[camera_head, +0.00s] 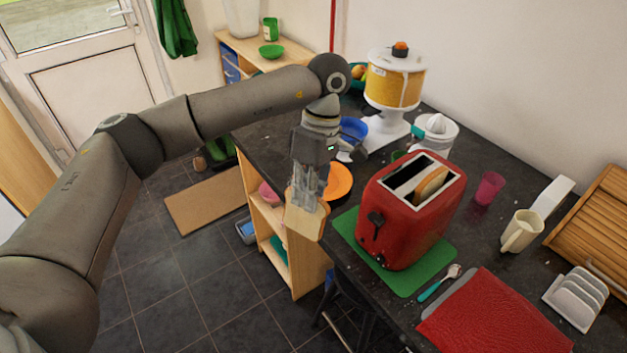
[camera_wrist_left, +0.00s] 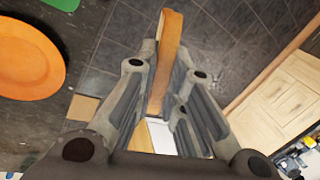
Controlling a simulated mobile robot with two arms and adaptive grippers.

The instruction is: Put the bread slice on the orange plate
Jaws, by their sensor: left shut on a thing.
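My left gripper (camera_head: 306,195) is shut on a bread slice (camera_head: 307,222) and holds it in the air. In the head view it is beside the counter's left edge, to the left of the red toaster. In the left wrist view the bread slice (camera_wrist_left: 164,65) is seen edge-on between the fingers, with floor tiles behind it. The orange plate (camera_head: 339,182) lies on the dark counter just right of the gripper, partly hidden behind it. The plate also shows in the left wrist view (camera_wrist_left: 28,58), empty where visible. My right gripper is not in view.
A red toaster (camera_head: 409,212) with another bread slice (camera_head: 431,184) in one slot stands on a green mat (camera_head: 437,258). A blue bowl (camera_head: 354,129), a yellow dispenser (camera_head: 393,85) and a white juicer (camera_head: 436,132) stand behind the plate. Open shelves are below the counter edge.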

